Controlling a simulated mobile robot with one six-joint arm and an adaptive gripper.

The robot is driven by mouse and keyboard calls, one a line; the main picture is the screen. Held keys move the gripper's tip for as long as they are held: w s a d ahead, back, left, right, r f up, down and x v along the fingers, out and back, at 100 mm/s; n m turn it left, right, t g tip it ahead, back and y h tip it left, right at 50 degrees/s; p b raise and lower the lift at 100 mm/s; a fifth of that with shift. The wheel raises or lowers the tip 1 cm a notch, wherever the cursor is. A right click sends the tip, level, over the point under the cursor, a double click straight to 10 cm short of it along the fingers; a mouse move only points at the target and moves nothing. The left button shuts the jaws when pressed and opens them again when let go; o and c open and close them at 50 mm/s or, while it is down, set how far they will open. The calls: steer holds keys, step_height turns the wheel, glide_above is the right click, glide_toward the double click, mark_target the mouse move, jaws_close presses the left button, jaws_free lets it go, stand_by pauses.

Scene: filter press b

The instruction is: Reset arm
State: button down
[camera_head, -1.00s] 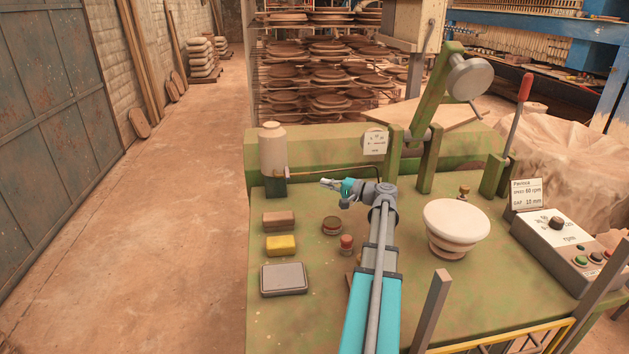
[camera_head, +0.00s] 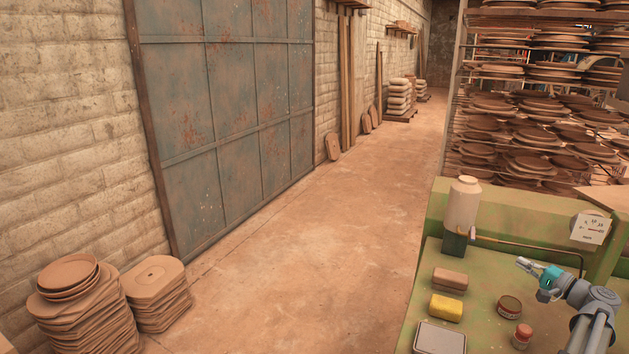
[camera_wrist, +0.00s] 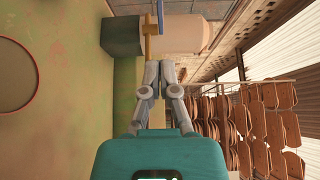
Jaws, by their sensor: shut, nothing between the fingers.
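My gripper (camera_head: 523,264) is at the lower right of the head view, above the green bench top (camera_head: 480,298). In the wrist view my gripper (camera_wrist: 161,66) has its two fingers together with nothing between them. My arm is bent at the wrist and the gripper points left in the head view, toward the side with the white bottle (camera_head: 463,205). In the wrist view the bottle (camera_wrist: 185,35) lies beyond the fingertips, next to a brass fitting (camera_wrist: 150,40). I cannot tell the exact gap to them.
On the bench are a brown block (camera_head: 450,280), a yellow sponge (camera_head: 446,307), a grey tray (camera_head: 440,338), a tin (camera_head: 509,306) and a red-capped jar (camera_head: 522,335). Racks of clay plates (camera_head: 530,140) stand behind. The floor aisle (camera_head: 330,230) at left is clear.

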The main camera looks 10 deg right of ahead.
steer(key=shift+a, duration=0.1)
steer(key=w+a+f+n+g, duration=0.1)
steer(key=w+a, duration=0.1)
steer(key=a, duration=0.2)
steer(key=w+a+f+n+g+y, duration=0.1)
steer(key=w+a+f+g, duration=0.1)
steer(key=a, duration=0.3)
steer(key=w+a+f+n+g+y, duration=0.1)
steer(key=w+a+f, duration=0.1)
steer(key=a, duration=0.3)
steer(key=shift+w+a+f+g, duration=0.1)
steer(key=shift+w+f+g, duration=0.2)
steer(key=shift+w, duration=0.4)
steer(key=w+a+f+n+g+h, duration=0.1)
steer(key=a+f+n+g, duration=0.3)
steer(key=a, duration=1)
steer(key=a+f+n+g, duration=0.3)
steer(key=a+f+g, duration=0.25)
steer(key=a, duration=0.75)
steer(key=s+a+f+n+g+h, duration=0.2)
steer(key=s+a+h, duration=0.1)
steer(key=a, duration=0.3)
steer(key=s+a+f+n+g+h, duration=0.1)
steer(key=s+a+f+n+h, duration=0.2)
steer(key=a, duration=0.4)
step_height(320, 180, up, 16)
steer(key=p, duration=1.5)
steer(key=shift+s+r, duration=0.25)
steer(key=shift+s, duration=0.05)
steer(key=shift+d+f, duration=0.1)
